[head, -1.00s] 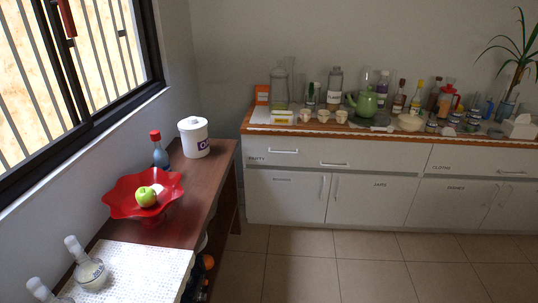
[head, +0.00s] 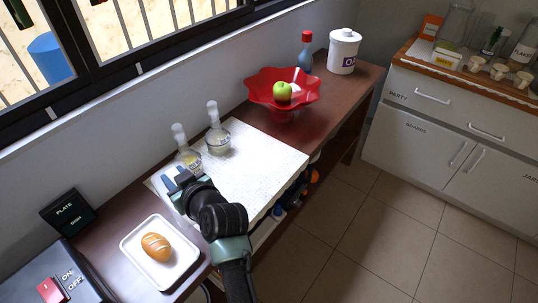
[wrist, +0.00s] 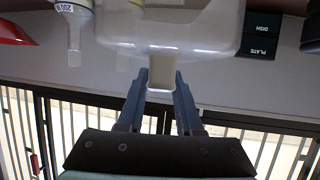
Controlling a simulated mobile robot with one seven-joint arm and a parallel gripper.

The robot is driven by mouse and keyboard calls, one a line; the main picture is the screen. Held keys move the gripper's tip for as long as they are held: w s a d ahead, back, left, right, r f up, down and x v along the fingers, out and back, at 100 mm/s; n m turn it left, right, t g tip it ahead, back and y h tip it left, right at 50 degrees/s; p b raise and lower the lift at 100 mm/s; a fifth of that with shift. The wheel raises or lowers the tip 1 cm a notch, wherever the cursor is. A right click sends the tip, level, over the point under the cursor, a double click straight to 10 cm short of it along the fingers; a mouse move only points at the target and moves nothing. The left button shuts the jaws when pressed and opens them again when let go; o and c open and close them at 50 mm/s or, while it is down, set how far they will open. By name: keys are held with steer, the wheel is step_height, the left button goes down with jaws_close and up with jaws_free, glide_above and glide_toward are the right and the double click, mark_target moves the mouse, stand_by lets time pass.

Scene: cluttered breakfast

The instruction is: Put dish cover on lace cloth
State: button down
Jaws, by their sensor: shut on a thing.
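My gripper (wrist: 160,82) is shut on the knob of a clear dish cover (wrist: 185,32), with one finger on each side of the knob. In the head view my gripper (head: 178,182) is over the left end of the white lace cloth (head: 262,168), near two flasks. The cover is see-through and mostly hidden by my arm there. I cannot tell whether it touches the cloth. The cloth lies on the brown side table, and its middle and right part are bare.
Two stoppered flasks (head: 188,158) (head: 218,142) stand at the cloth's back left. A white plate (head: 132,250) with a bread roll (head: 156,246) lies left of the cloth. A black dish sign (head: 68,211) stands behind it. A red bowl (head: 263,96) with a green apple (head: 282,91) is beyond the cloth.

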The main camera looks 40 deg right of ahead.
steer(key=d+m+h+b, duration=0.2)
steer(key=d+b, duration=0.1)
steer(key=d, duration=0.7)
steer(key=shift+w+d+f+b, duration=0.15)
steer(key=shift+f+b, duration=0.3)
steer(key=shift+f, duration=2.1)
steer(key=shift+d+f+b, duration=0.2)
steer(key=shift+f+b, duration=0.2)
steer(key=shift+f, duration=2.1)
steer(key=shift+f, duration=0.2)
steer(key=c, duration=0.6)
jaws_free()
